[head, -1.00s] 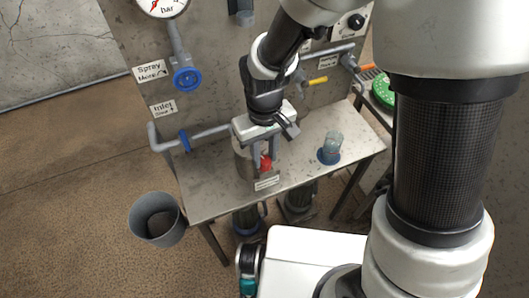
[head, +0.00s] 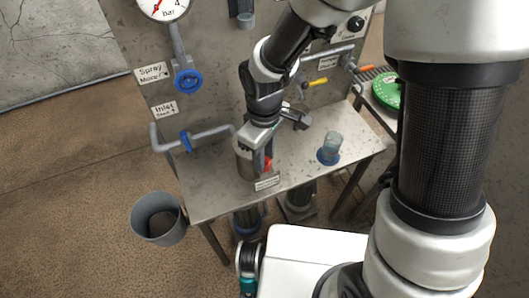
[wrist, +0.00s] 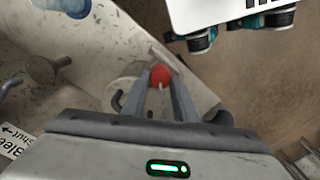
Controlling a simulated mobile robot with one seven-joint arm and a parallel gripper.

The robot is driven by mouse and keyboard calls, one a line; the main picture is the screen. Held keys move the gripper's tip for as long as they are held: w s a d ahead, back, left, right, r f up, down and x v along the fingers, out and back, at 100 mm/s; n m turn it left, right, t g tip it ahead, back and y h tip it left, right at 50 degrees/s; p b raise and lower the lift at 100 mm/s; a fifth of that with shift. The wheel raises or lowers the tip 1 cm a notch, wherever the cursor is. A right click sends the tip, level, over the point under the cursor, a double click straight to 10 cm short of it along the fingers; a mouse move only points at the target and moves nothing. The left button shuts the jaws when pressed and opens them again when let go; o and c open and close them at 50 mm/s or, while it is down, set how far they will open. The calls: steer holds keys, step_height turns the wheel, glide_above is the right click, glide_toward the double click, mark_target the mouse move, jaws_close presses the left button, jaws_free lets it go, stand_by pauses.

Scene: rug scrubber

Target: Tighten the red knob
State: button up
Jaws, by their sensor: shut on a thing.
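The red knob (head: 267,164) is on the front of a grey metal cylinder (head: 242,163) near the front edge of the steel bench. The knob also shows in the wrist view (wrist: 160,75), between the tips of my two fingers. My gripper (head: 262,158) reaches down from above and is shut on the knob. In the head view, my fingers cover part of the knob and part of the cylinder. In the wrist view, a small pale mark shows on the knob's face.
A glass jar with a blue base (head: 329,149) stands right of the cylinder on the bench (head: 215,197). Behind is a panel with a gauge (head: 163,4), a blue valve wheel (head: 188,80) and pipes. A grey bucket (head: 159,219) stands on the floor at left.

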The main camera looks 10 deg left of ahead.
steer(key=n+p, duration=0.2)
steer(key=n, duration=0.2)
steer(key=shift+r+n, duration=0.15)
steer(key=shift+n, duration=0.15)
steer(key=n+p, duration=0.2)
steer(key=n, duration=0.2)
steer(key=shift+n, duration=0.3)
steer(key=n+p, duration=0.3)
steer(key=n, duration=0.1)
steer(key=shift+n, duration=0.3)
steer(key=shift+n+p, duration=1.1)
steer(key=shift+n, duration=1.1)
steer(key=o, duration=1.1)
steer(key=shift+s, duration=0.1)
steer(key=shift+c, duration=0.2)
step_height(320, 180, up, 17)
steer(key=p, duration=0.5)
